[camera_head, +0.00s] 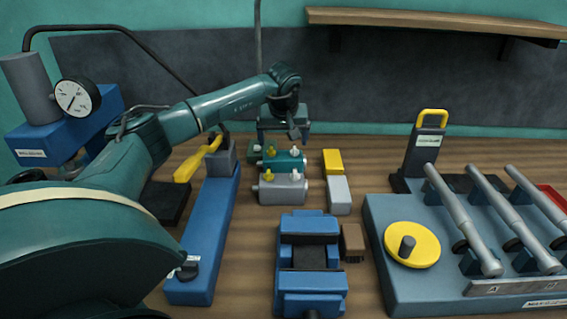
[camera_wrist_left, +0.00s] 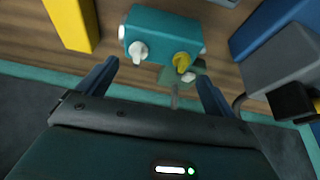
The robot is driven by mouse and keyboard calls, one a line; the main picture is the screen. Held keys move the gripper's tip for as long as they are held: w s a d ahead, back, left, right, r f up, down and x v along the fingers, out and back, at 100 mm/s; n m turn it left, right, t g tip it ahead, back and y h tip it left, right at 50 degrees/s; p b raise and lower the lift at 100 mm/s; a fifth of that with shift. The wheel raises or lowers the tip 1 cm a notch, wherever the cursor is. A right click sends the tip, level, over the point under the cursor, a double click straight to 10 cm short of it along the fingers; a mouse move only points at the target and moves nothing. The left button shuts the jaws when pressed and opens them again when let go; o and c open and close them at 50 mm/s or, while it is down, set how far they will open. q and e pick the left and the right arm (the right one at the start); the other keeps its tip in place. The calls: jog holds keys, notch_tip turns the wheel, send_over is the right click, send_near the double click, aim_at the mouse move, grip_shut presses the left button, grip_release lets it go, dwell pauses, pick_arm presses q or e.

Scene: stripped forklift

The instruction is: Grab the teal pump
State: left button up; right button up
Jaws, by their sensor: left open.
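The teal pump (camera_head: 284,160) is a small block with white and yellow fittings, on the wooden bench just behind a grey pump (camera_head: 284,189). In the left wrist view the teal pump (camera_wrist_left: 160,34) lies at the top, just beyond the fingertips. My left gripper (camera_head: 283,136) is open and empty, its fingers pointing down above and behind the teal pump. In the left wrist view the gripper (camera_wrist_left: 157,76) has its fingers apart, with a smaller greenish part (camera_wrist_left: 185,76) showing between them. My right gripper is not in view.
A yellow block (camera_head: 333,162) and a light grey block (camera_head: 339,194) stand close to the pumps' right. A long blue box (camera_head: 206,235) lies left. A blue vise-like fixture (camera_head: 310,265) is in front. A grey rack (camera_head: 375,225) with metal bars fills the right.

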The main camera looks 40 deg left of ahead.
pick_arm(q)
jog(key=shift+x, duration=1.15)
grip_shut()
jog(key=shift+r, duration=0.2)
